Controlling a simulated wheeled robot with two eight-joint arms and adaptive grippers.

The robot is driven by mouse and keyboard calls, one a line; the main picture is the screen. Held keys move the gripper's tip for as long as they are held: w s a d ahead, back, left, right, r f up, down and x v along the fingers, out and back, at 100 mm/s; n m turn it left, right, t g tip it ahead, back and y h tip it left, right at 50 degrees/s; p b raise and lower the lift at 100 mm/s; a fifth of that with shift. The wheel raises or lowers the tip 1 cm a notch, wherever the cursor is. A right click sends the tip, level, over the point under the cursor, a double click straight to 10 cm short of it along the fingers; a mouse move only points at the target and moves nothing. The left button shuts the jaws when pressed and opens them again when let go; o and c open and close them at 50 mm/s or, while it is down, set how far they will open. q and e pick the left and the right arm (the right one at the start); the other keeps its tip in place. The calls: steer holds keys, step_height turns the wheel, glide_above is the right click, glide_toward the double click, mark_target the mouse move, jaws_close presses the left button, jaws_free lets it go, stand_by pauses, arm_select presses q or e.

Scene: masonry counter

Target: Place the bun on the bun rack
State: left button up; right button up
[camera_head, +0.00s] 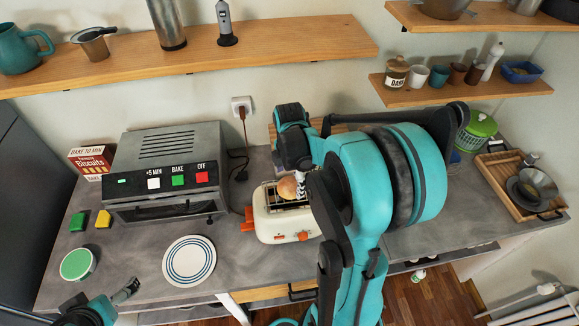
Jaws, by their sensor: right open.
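The bun (287,187) is a round golden-brown roll at the top of a cream toaster (272,228). A dark wire rack (270,200) shows on the toaster's top around the bun. The bun appears to rest on it, but the contact is partly hidden. My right gripper (300,184) is open, pointing down just right of the bun and very close to it; I cannot tell if they touch. My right arm hides the toaster's right side. My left gripper (126,290) is low at the left, away from the bun; its finger gap is unclear.
A grey oven (160,209) stands left of the toaster, and a striped plate (189,261) lies in front. A green-topped round container (77,264) and two small sponges are at the left. A wooden tray (506,195) is far right. Shelves hang above.

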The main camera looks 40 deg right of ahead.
mark_target(289, 181)
step_height(289, 181, up, 10)
steer(key=r, duration=0.1)
steer(key=s+a+m+t, duration=0.3)
steer(key=a+m, duration=0.5)
steer(key=s+a+m+t, duration=0.3)
steer(key=a+m+t, duration=0.1)
steer(key=a+m, duration=0.4)
steer(key=shift+a+f+m+p, duration=0.35)
steer(key=shift+a+m+p, duration=0.1)
steer(key=shift+a, duration=0.25)
steer(key=shift+s+d+f, duration=0.1)
steer(key=shift+s, duration=0.05)
